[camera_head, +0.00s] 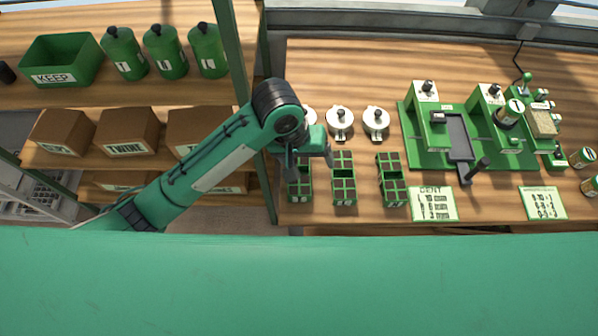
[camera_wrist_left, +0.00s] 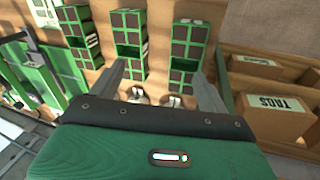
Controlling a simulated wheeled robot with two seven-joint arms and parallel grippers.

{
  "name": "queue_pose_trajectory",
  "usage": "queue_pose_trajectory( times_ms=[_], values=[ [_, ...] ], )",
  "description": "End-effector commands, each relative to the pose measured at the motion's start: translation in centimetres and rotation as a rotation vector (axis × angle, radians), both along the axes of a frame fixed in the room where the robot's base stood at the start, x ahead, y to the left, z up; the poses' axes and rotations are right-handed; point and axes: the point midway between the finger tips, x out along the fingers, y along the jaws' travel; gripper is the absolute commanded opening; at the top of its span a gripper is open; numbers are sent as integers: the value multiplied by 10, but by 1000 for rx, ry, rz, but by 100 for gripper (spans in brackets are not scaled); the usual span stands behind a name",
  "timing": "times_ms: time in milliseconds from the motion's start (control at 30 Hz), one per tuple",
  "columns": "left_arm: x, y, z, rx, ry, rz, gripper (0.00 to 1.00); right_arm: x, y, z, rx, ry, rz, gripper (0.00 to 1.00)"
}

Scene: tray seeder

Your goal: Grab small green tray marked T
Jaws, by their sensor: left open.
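Three small green trays with dark square cells stand in a row on the wooden bench: a left one (camera_head: 300,187), a middle one (camera_head: 344,180) and a right one (camera_head: 393,182). Their front marks are too small to read, so I cannot tell which is T. My left gripper (camera_head: 308,164) is over the back of the left tray and partly hides it. In the left wrist view the open, empty gripper (camera_wrist_left: 163,88) has its fingers spread below the trays. The left tray (camera_wrist_left: 187,45) and middle tray (camera_wrist_left: 130,45) show there beyond the fingers. My right gripper is out of view.
White round lidded pots (camera_head: 340,119) stand behind the trays. A green seeding machine (camera_head: 470,140) and a printed card (camera_head: 433,204) are to the right. A green shelf post (camera_head: 236,60) and shelves with brown boxes (camera_head: 128,131) are left. Bare bench lies at the back.

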Motion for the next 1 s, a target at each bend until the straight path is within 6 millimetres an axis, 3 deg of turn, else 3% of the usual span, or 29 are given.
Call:
queue_pose_trajectory(
  times_ms=[200,500,1000],
  values=[
    [23,6,16,164,38,76,78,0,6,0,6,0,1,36],
    [37,16,23,273,57,155,78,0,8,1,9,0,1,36],
    [36,17,-55,275,57,157,78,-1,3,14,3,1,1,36]
  ],
)
